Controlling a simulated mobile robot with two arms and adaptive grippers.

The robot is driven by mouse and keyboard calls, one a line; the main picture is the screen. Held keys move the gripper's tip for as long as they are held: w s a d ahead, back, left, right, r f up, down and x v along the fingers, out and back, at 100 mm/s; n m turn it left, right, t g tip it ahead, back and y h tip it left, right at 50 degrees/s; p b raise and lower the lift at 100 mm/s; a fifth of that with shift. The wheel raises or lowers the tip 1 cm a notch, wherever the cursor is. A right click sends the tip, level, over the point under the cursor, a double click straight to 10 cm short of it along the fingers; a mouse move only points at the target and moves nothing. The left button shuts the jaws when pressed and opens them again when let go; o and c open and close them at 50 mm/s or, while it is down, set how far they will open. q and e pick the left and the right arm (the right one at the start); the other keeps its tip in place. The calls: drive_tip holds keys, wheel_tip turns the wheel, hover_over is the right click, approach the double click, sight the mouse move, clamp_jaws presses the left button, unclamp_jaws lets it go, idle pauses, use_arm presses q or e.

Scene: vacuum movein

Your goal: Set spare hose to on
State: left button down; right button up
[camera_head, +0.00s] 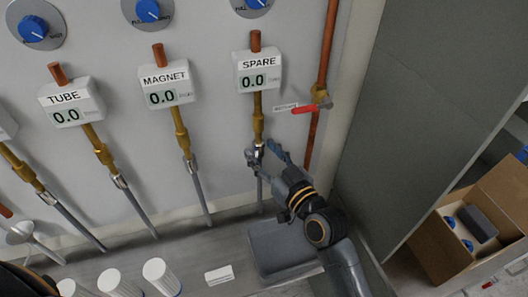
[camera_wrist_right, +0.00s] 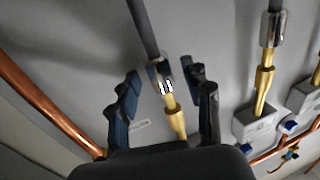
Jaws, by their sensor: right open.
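The display box labelled SPARE (camera_head: 258,72) is on the wall in the head view and reads 0.0. A brass fitting (camera_head: 258,118) hangs below it and meets the silver connector of the grey spare hose (camera_head: 260,190). The connector (camera_wrist_right: 160,74) also shows in the right wrist view, with a small white marking on it. My right gripper (camera_head: 264,156) is at this connector. In the wrist view its fingers (camera_wrist_right: 164,85) are open, one on each side of the connector, with gaps visible. My left gripper is not in view.
A red-handled valve (camera_head: 305,109) on a copper pipe is close to the right of the spare line. The MAGNET box (camera_head: 166,86) and TUBE box (camera_head: 76,102) are to the left. A grey tray (camera_head: 282,243) lies below my right arm. A cardboard box (camera_head: 446,252) stands at right.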

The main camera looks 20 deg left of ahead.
drive_tip(key=shift+c, duration=0.4)
clamp_jaws()
wheel_tip(320, 180, up, 4)
drive_tip(key=p, duration=0.3)
drive_tip(key=shift+r, duration=0.1)
drive_tip(key=shift+c, duration=0.6)
unclamp_jaws()
drive_tip(key=shift+o, duration=1)
